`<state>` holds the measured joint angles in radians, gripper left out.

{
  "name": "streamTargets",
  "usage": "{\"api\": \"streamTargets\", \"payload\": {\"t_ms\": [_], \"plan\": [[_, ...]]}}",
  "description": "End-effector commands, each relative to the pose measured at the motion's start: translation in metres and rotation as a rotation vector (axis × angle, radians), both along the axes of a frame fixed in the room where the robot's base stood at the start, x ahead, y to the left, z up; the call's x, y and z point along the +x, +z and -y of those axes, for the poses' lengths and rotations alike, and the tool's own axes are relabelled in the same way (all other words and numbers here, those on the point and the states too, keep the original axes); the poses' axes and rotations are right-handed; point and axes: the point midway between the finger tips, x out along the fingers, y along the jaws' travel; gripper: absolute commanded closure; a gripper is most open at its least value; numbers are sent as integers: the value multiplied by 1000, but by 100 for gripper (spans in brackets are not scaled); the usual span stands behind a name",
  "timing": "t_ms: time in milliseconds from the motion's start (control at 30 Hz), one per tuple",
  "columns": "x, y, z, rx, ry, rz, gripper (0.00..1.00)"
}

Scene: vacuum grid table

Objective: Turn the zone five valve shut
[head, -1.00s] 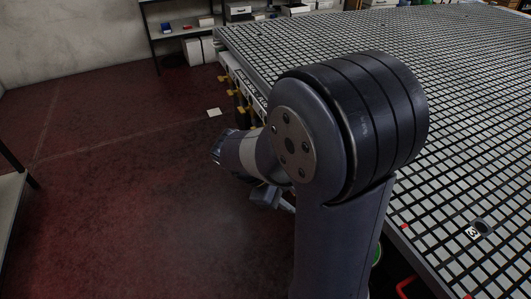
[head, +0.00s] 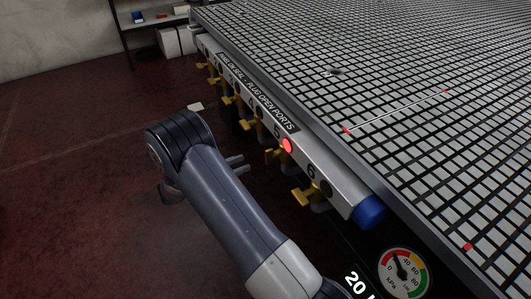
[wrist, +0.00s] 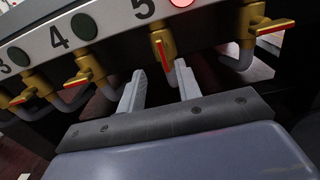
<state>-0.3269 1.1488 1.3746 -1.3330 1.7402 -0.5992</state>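The zone five valve (head: 278,155) is a yellow valve under the number 5 and a lit red lamp (head: 287,145) on the table's side rail. In the wrist view its handle (wrist: 161,50), with a red stripe, runs nearly up and down the picture, unlike its neighbours' sideways handles. My gripper (wrist: 158,88) is open, its two grey fingers apart and pointing toward the valve. The handle's lower end shows above the gap between the fingertips; I cannot tell if they touch it. In the head view my gripper (head: 237,164) is left of the valve.
The zone six valve (head: 308,196) and zone four valve (wrist: 85,75) sit close on either side, with dark lamps. A blue cap (head: 369,211) ends the rail, above a pressure gauge (head: 403,270). The grid table (head: 400,90) lies behind; red floor (head: 80,200) is open at left.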

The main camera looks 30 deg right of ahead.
Motion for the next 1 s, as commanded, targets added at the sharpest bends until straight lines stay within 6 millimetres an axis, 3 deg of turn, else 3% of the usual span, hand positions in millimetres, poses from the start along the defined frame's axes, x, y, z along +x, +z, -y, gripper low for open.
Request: {"api": "streamTargets", "payload": {"t_ms": [533, 700, 1000], "plan": [[2, 0, 91, 2, -4, 1, 67], [3, 1, 103, 2, -3, 1, 67], [3, 1, 105, 2, -1, 1, 67]]}}
